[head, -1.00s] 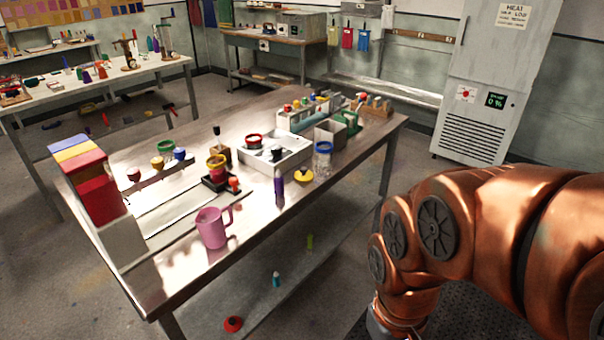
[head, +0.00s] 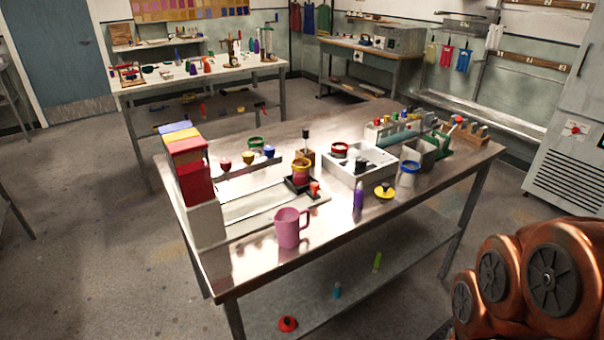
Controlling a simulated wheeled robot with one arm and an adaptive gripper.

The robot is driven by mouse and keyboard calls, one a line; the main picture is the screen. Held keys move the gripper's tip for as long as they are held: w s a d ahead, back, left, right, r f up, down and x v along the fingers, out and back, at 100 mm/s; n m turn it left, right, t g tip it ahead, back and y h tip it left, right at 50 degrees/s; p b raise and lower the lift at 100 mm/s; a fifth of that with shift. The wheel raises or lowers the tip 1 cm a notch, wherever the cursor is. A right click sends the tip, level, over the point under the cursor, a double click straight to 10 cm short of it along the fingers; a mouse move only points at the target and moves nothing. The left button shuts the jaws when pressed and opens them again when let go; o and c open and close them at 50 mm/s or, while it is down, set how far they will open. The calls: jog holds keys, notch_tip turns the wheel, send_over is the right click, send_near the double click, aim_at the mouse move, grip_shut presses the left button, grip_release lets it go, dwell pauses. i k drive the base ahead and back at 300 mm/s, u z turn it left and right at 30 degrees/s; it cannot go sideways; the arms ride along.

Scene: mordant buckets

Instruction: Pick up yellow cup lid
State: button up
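The yellow cup lid (head: 385,191) lies on the metal table near its front edge, in the right half of the tabletop. It is a flat yellow disc with a dark knob on top. My copper arm shows at the lower right, well apart from the lid. My gripper is outside the head view.
The metal table (head: 335,222) also holds a pink jug (head: 291,228), a white tray (head: 375,181) and stacked coloured boxes (head: 195,180). A red lid (head: 288,323) lies on the lower shelf. Floor is clear at the left.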

aim_at(384, 191)
jog(key=z, duration=1.4)
jog(key=i, duration=1.1)
jog(key=u, duration=3.3)
